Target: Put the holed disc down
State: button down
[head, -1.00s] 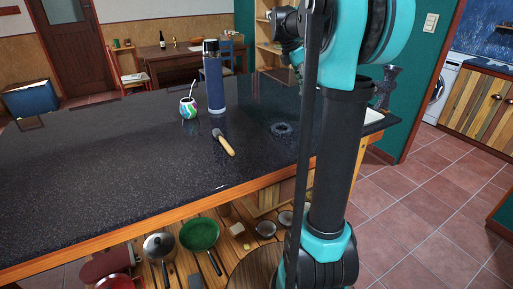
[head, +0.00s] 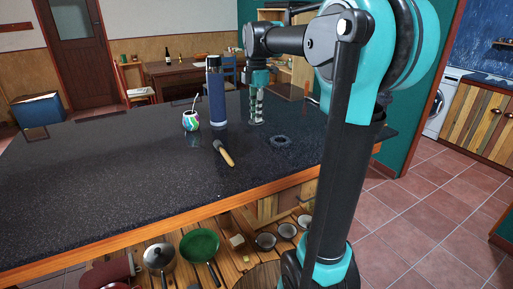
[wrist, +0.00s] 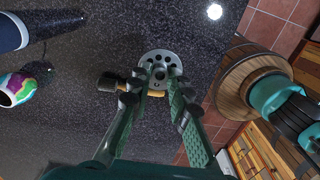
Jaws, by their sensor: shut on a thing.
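The holed disc (wrist: 160,68) is a grey round plate with several small holes around a central hub. In the wrist view it sits between the fingertips of my gripper (wrist: 160,88), which is shut on it. In the head view my gripper (head: 257,115) points down over the far part of the dark counter, right of the blue bottle. The disc is hard to make out there. I cannot tell whether it touches the counter (head: 110,175).
A dark-headed, wooden-handled tool (head: 224,153) lies on the counter, partly behind the disc in the wrist view. The blue bottle (head: 216,95) and a colourful cup (head: 191,121) stand left. A dark ring-shaped thing (head: 281,141) lies right. The left counter is clear.

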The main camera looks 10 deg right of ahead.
aim_at(257, 154)
notch_tip(257, 154, down, 13)
jog(key=shift+f, duration=0.1)
dwell(0.3)
jog(key=c, duration=1.4)
grip_release()
notch_tip(257, 154, up, 12)
jog(key=shift+r, duration=0.1)
